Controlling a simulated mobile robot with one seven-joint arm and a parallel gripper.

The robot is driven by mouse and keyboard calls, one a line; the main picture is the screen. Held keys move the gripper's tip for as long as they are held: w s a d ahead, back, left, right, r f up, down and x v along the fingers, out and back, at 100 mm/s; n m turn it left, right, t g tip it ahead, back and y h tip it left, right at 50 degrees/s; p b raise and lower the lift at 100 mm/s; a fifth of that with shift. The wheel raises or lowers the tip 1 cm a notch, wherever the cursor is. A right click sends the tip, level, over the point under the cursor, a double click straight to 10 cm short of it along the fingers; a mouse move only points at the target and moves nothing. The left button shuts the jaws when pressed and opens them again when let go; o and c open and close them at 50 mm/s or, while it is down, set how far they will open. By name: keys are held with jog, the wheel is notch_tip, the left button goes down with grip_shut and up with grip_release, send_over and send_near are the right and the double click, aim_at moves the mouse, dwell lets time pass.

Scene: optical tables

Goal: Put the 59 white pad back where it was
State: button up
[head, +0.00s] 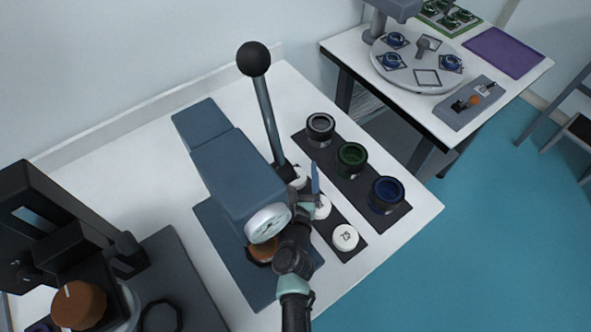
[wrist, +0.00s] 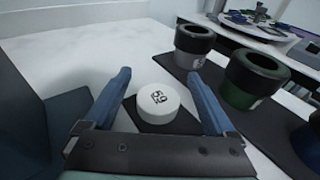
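The white 59 pad (wrist: 158,102) is a round disc with its number facing up, resting on a black strip (wrist: 138,120) near the strip's far end. In the head view, a white pad (head: 299,177) shows at the strip's far end, partly hidden, and its number cannot be read there. My gripper (wrist: 159,77) is open, with one blue finger on each side of the 59 pad and a gap between pad and fingers. In the head view my gripper (head: 307,192) is over the strip, partly covering another white pad (head: 321,208).
A white 75 pad (head: 345,237) sits at the strip's near end. Grey (head: 320,128), green (head: 352,157) and blue (head: 386,193) ringed cups stand right.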

jog(key=shift+s+a+f, duration=0.1)
jog(key=shift+s+f, duration=0.15)
jog(key=shift+f, duration=0.3)
jog(key=shift+r, duration=0.1)
jog(key=shift+r+p, duration=0.2)
jog(key=shift+p, duration=0.15)
jog(key=s+r, duration=0.1)
jog(key=s, duration=0.2)
jog(key=s+r+p, duration=0.1)
jog(key=s, duration=0.3)
jog(key=s+r, duration=0.1)
jog(key=s, duration=0.3)
jog(key=shift+s+r+p, duration=0.2)
jog(key=shift+r+p, duration=0.1)
jog(key=shift+p, duration=0.1)
